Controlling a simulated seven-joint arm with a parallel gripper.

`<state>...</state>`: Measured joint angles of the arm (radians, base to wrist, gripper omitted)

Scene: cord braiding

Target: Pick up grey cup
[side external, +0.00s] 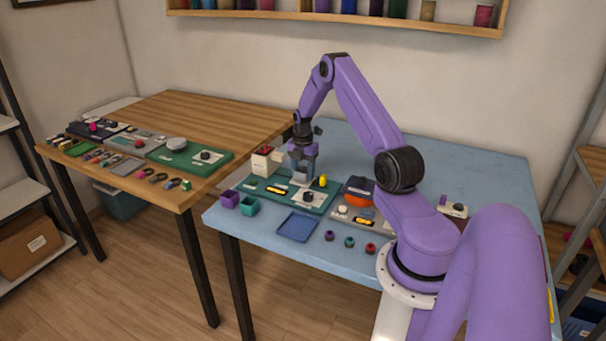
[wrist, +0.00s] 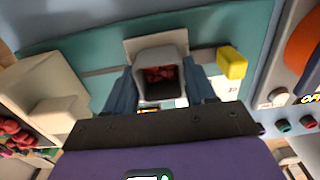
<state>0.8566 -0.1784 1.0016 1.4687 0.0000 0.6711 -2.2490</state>
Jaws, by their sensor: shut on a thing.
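The grey cup (wrist: 160,75) is in the middle of the wrist view, its square opening facing the camera, with something dark red showing inside. My gripper (wrist: 168,92) has one finger on each side of the cup and is shut on it. In the side external view my gripper (side external: 303,167) points down over the far left part of the green board (side external: 260,187). The cup is hard to make out there, being small and between the fingers. I cannot tell whether the cup touches the board.
A yellow piece (wrist: 232,63) stands close right of the cup. A white box (side external: 265,162) is close on the left. Purple (side external: 229,199) and teal (side external: 250,206) cups and a blue tray (side external: 298,226) are at the front. The blue table's (side external: 465,165) back right is clear.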

